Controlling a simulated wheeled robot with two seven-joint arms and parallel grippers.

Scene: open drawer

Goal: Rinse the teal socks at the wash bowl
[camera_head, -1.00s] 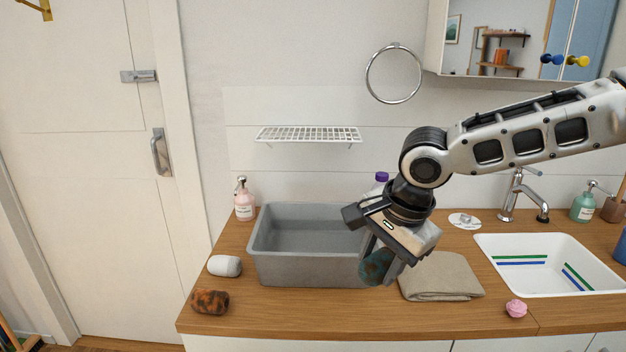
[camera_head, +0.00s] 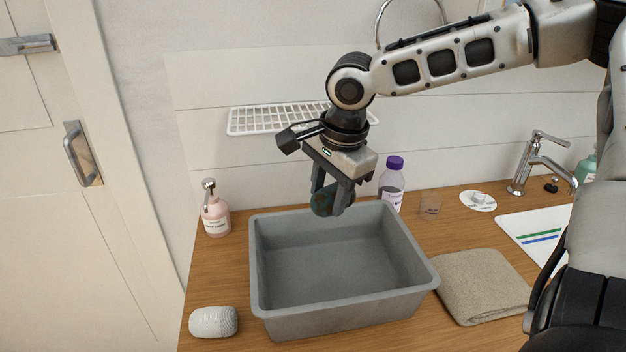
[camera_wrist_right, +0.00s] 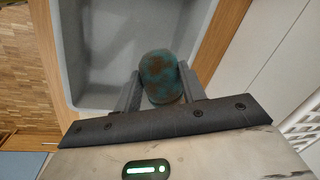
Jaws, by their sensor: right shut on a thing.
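The teal socks (camera_head: 326,200) are a rolled bundle with brownish patches. My right gripper (camera_head: 333,204) is shut on them and holds them above the back part of the grey wash bowl (camera_head: 258,285). In the right wrist view the teal socks (camera_wrist_right: 160,77) sit between the two fingers, with the bowl (camera_wrist_right: 60,50) beneath and beyond. The bowl's inside looks plain grey; I cannot tell whether it holds water. My left gripper is not in any view.
A white rolled bundle (camera_head: 214,322) lies left of the bowl. A pink pump bottle (camera_head: 215,218) stands behind left, a purple-capped bottle (camera_head: 392,183) and a clear cup (camera_head: 430,206) behind right. A folded beige towel (camera_head: 484,284) lies right. A wire shelf (camera_head: 260,120) hangs on the wall.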

